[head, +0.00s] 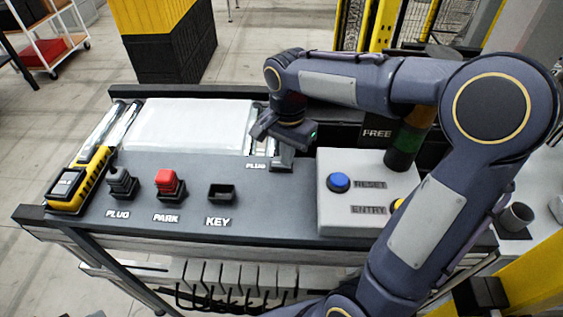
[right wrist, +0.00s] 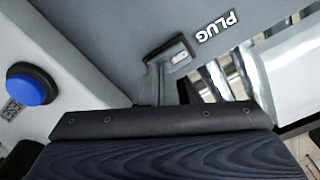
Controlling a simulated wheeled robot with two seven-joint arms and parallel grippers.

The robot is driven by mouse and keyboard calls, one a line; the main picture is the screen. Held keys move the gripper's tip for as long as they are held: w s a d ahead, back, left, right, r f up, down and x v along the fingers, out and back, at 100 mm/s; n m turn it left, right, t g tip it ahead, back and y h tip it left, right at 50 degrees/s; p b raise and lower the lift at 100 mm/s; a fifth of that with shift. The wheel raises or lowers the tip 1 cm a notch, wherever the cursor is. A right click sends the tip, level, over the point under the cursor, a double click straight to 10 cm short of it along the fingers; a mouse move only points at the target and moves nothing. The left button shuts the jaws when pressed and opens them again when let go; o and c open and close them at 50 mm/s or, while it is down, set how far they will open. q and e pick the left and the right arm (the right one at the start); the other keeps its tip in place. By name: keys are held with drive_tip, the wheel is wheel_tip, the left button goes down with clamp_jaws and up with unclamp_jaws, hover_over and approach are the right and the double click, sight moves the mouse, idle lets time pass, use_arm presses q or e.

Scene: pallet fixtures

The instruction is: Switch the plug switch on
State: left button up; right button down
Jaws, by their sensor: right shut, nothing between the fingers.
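The grey plug switch (head: 281,162) stands at the right of the dark panel, next to a "PLUG" label (head: 256,167). My right gripper (head: 284,139) is shut and empty right above and behind it, hiding its upper part. In the right wrist view the plug switch (right wrist: 163,72) shows just past the dark edge of my gripper (right wrist: 165,121); whether they touch I cannot tell. Its on or off position is not clear. A dark grey plug piece (head: 121,183) sits by another "PLUG" label at the panel's left. My left gripper is out of view.
A red park piece (head: 167,183) and a black key socket (head: 221,193) are on the panel. A yellow handheld device (head: 80,180) lies at its left edge. A grey box with a blue reset button (head: 338,182) stands close to the right of the switch. The panel's middle is clear.

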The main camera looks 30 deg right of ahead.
wheel_tip(320, 180, up, 7)
drive_tip(key=p, duration=0.6)
idle(0.3)
drive_tip(key=shift+a+f, duration=0.1)
drive_tip(key=shift+f, duration=0.05)
idle(0.4)
